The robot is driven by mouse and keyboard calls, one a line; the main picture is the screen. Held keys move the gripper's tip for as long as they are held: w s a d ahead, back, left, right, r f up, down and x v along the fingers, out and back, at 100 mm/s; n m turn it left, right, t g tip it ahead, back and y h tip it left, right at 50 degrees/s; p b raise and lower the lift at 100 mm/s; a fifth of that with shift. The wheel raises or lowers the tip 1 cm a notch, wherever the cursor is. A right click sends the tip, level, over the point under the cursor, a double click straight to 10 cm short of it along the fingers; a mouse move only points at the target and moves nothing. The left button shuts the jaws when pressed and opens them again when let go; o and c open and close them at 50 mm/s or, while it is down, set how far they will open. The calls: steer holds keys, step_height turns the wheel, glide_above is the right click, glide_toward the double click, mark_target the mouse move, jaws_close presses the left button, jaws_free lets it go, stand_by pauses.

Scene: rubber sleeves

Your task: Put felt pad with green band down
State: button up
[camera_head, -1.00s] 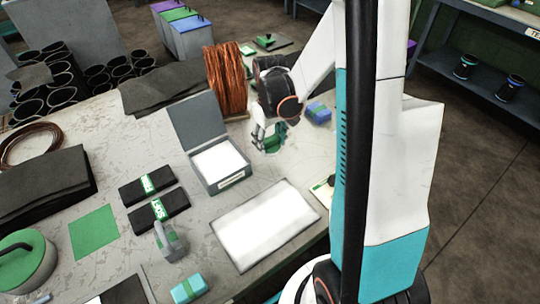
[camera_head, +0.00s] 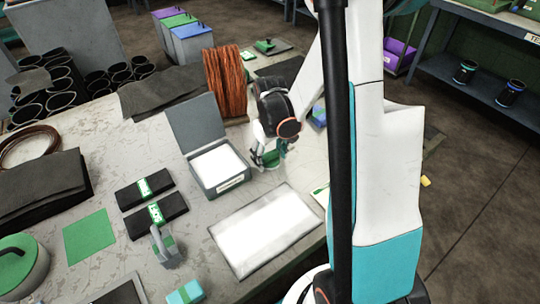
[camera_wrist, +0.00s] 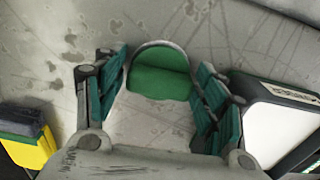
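The felt pad with green band (camera_wrist: 160,82) shows in the wrist view as a green piece with a pale curved rim, between the two fingers of my gripper (camera_wrist: 162,78). The fingers appear to press on its sides. In the head view my gripper (camera_head: 268,157) is low over the worktable, right of the open grey box, with the green of the pad (camera_head: 271,159) between its fingers. I cannot tell whether the pad touches the table.
The open grey box (camera_head: 233,186) stands close to the left of my gripper. A white panel (camera_head: 262,230) lies in front. A copper wire spool (camera_head: 225,82) and a blue block (camera_head: 319,112) stand behind. A yellow-and-dark object (camera_wrist: 28,140) shows at the wrist view's left. Bare table surrounds the pad.

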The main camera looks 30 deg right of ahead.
mark_target(270, 154)
stand_by(0.3)
step_height(270, 154, up, 12)
steer(key=p, duration=0.4)
steer(key=shift+r+p, duration=0.2)
steer(key=shift+p, duration=0.2)
